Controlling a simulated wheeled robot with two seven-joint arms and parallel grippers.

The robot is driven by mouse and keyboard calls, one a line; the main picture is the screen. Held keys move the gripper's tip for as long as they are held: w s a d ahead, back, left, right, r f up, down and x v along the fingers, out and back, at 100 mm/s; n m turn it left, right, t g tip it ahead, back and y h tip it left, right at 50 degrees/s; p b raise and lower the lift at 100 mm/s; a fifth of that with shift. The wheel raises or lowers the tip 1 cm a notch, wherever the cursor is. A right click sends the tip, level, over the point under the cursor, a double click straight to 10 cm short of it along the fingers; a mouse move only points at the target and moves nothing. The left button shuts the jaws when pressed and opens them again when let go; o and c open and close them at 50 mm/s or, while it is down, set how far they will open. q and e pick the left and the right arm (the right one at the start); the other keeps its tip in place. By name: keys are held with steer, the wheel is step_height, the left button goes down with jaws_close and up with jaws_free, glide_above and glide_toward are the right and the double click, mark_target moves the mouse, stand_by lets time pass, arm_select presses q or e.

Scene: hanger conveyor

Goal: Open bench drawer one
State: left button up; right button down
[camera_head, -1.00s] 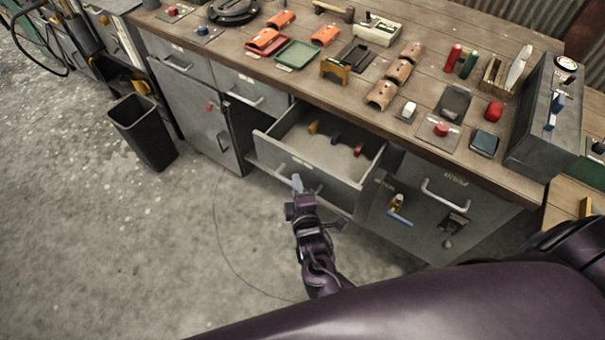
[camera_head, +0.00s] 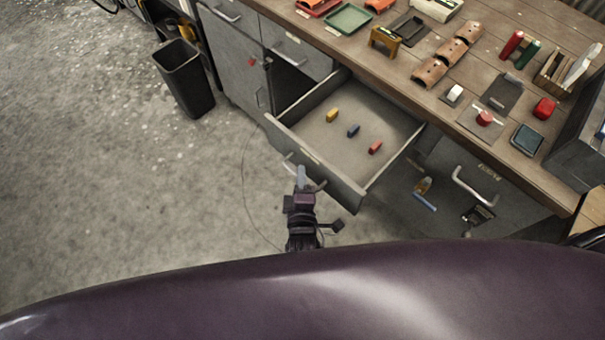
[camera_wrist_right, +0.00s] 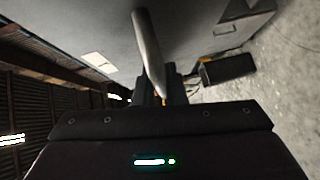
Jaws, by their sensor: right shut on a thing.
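The bench drawer (camera_head: 318,163) stands pulled well out from the bench front in the head view. Inside it lie a yellow piece (camera_head: 332,115), a blue piece (camera_head: 353,130) and a red piece (camera_head: 376,147). My right gripper (camera_head: 301,180) is at the drawer's front, shut on its pale bar handle (camera_head: 318,187). In the right wrist view the handle (camera_wrist_right: 148,45) runs up from between the fingers, which are mostly hidden behind the wrist body. My left gripper is not in view.
The wooden bench top (camera_head: 400,92) holds orange curved parts (camera_head: 450,52), a red button (camera_head: 484,118) and trays. A black bin (camera_head: 184,78) stands on the floor at left, with clear floor in front.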

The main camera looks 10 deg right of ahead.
steer(key=c, duration=1.5)
jaws_free()
steer(key=s+r, duration=0.1)
steer(key=s, duration=0.6)
steer(key=shift+s+a+b, duration=0.35)
steer(key=shift+a+b, duration=0.1)
